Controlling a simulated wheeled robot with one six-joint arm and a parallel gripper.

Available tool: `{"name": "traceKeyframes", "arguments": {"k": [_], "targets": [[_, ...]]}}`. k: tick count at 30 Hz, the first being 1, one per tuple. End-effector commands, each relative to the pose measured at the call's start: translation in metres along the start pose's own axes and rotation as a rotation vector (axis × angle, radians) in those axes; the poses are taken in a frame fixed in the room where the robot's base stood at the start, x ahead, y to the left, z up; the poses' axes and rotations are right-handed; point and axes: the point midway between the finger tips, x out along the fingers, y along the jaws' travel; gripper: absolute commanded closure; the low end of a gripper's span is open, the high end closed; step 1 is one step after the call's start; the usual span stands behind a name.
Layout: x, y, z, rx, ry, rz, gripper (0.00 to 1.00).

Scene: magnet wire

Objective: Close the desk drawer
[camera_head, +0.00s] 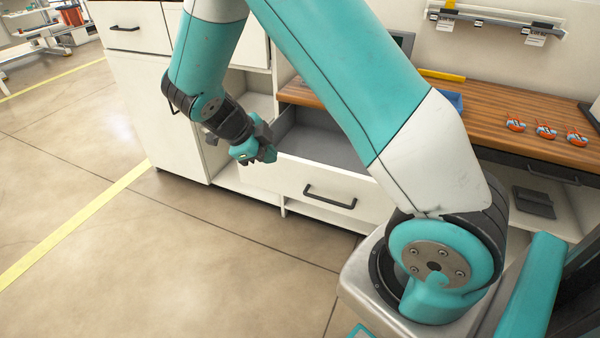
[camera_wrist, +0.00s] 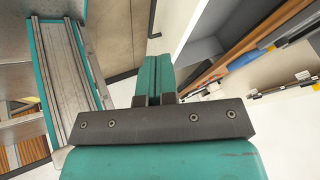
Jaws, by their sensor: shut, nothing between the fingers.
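The desk drawer (camera_head: 315,185) stands open, with a white front, a black bar handle (camera_head: 330,196) and a grey inside that looks empty. My gripper (camera_head: 268,155) is at the left end of the drawer front, near its upper corner. I cannot tell whether it touches the drawer. In the wrist view my gripper (camera_wrist: 157,62) has its two teal fingers pressed together with nothing between them. A white panel (camera_wrist: 184,25) and a grey strip lie just right of the fingers there. My arm covers the drawer's right part in the head view.
The wooden desktop (camera_head: 480,118) above the drawer carries several orange round parts (camera_head: 546,131), a blue tray (camera_head: 452,102) and a yellow bar (camera_head: 441,75). White cabinets (camera_head: 150,110) stand to the left. The floor (camera_head: 190,250) in front is clear, with a yellow line.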

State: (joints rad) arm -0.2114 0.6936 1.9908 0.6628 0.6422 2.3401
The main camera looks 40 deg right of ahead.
Motion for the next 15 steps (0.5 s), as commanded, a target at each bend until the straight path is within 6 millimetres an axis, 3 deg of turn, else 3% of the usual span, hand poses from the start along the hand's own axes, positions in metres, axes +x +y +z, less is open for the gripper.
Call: {"name": "traceKeyframes", "arguments": {"k": [3,8,15], "targets": [[0.015,-0.003,0.003,0.12,0.04,-0.026,1.0],[0.03,-0.005,0.002,0.155,0.051,-0.033,1.0],[0.078,-0.006,-0.001,0.152,0.052,-0.03,1.0]]}}
